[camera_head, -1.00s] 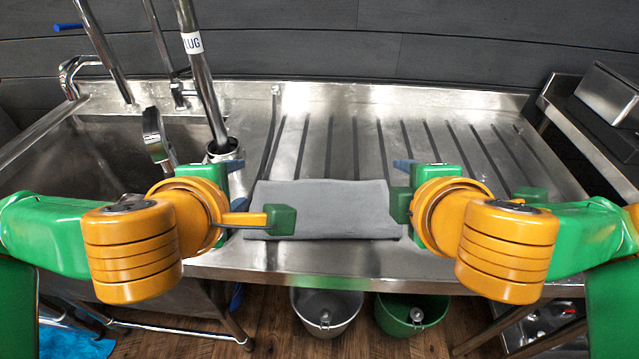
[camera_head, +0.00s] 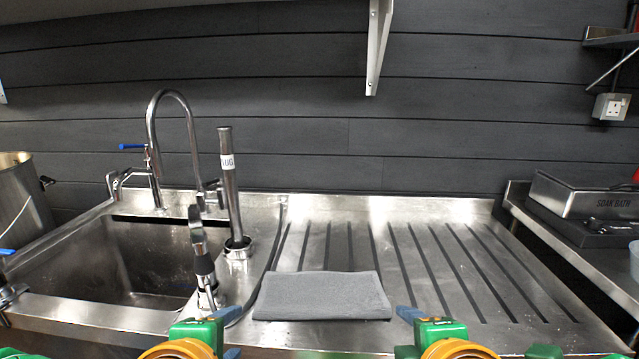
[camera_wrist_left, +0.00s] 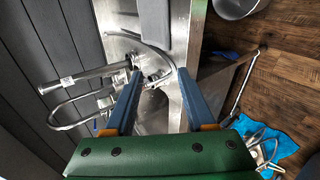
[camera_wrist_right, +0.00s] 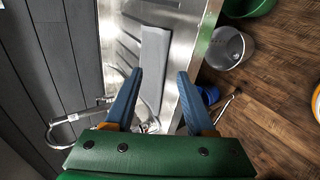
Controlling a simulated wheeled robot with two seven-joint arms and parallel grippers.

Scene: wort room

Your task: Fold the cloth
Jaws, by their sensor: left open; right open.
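The grey cloth (camera_head: 322,296) lies flat as a neat rectangle near the front edge of the ridged steel drainboard. It also shows in the left wrist view (camera_wrist_left: 154,20) at the top and in the right wrist view (camera_wrist_right: 154,65) beyond the fingers. My left gripper (camera_wrist_left: 158,98) is open and empty, with its blue fingers apart. In the head view its top shows at the lower edge, left of the cloth. My right gripper (camera_wrist_right: 160,90) is open and empty, low and to the right of the cloth in the head view. Neither gripper touches the cloth.
The sink (camera_head: 140,262) with its tap (camera_head: 172,140) is on the left. An upright steel pipe (camera_head: 230,190) and a spray head (camera_head: 202,255) stand between sink and cloth. The drainboard (camera_head: 480,270) right of the cloth is clear. A soak bath (camera_head: 590,198) stands far right.

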